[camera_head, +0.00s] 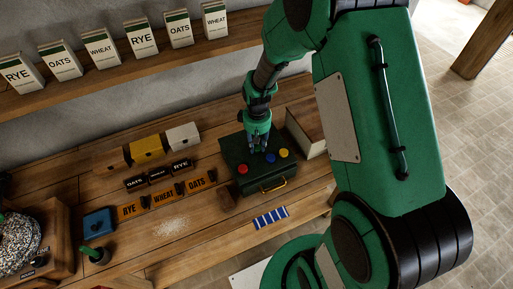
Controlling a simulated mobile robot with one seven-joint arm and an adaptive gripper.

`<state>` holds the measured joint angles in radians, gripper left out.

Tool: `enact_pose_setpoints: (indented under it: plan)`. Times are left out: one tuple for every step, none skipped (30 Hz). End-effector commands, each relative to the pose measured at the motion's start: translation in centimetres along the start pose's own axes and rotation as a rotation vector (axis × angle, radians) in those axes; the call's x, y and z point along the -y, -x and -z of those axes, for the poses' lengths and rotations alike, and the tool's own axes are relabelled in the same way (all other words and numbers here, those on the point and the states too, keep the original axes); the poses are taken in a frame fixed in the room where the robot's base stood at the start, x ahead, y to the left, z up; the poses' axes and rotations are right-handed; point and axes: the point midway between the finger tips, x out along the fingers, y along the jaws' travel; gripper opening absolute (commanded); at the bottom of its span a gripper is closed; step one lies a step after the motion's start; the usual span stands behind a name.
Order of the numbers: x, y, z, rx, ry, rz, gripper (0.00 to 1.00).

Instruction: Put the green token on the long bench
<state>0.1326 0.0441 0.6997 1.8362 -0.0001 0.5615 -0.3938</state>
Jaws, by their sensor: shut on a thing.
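The long bench (190,225) is a plank-topped wooden bench running along the wall. On it stands a dark green box (235,150) with a brass handle on its front. A red token (243,169), a blue token (270,157) and a yellow token (283,153) sit in its top. My gripper (258,149) points down over the box top, between the red and blue tokens. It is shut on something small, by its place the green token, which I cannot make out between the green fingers.
A blue-and-white striped cloth or card (271,217) lies in front of the box. Signs reading RYE, WHEAT, OATS (164,197) and small coloured boxes (148,147) stand to the left. An open-topped pale crate (306,130) is close on the right. Bare planks lie front left.

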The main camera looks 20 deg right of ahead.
Motion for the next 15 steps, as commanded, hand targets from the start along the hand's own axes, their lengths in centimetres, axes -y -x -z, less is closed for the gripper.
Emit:
enact_pose_setpoints:
  plan:
    - [0.0,0.0,0.0,0.000,0.000,0.000,0.14]
    - [0.0,0.0,0.0,0.000,0.000,0.000,0.14]
    - [0.0,0.0,0.0,0.000,0.000,0.000,0.14]
    - [0.0,0.0,0.0,0.000,0.000,0.000,0.14]
    - [0.0,0.0,0.0,0.000,0.000,0.000,0.14]
    - [0.0,0.1,0.0,0.000,0.000,0.000,0.14]
    - [0.0,0.1,0.0,0.000,0.000,0.000,0.14]
    - [0.0,0.2,0.0,0.000,0.000,0.000,0.14]
    - [0.0,0.4,0.0,0.000,0.000,0.000,0.14]
    - [0.0,0.5,0.0,0.000,0.000,0.000,0.14]
    - [0.0,0.7,0.0,0.000,0.000,0.000,0.14]
    - [0.0,1.0,0.0,0.000,0.000,0.000,0.14]
    - [0.0,1.2,0.0,0.000,0.000,0.000,0.14]
    - [0.0,1.5,0.0,0.000,0.000,0.000,0.14]
    - [0.0,1.9,0.0,-0.001,0.000,0.000,0.14]
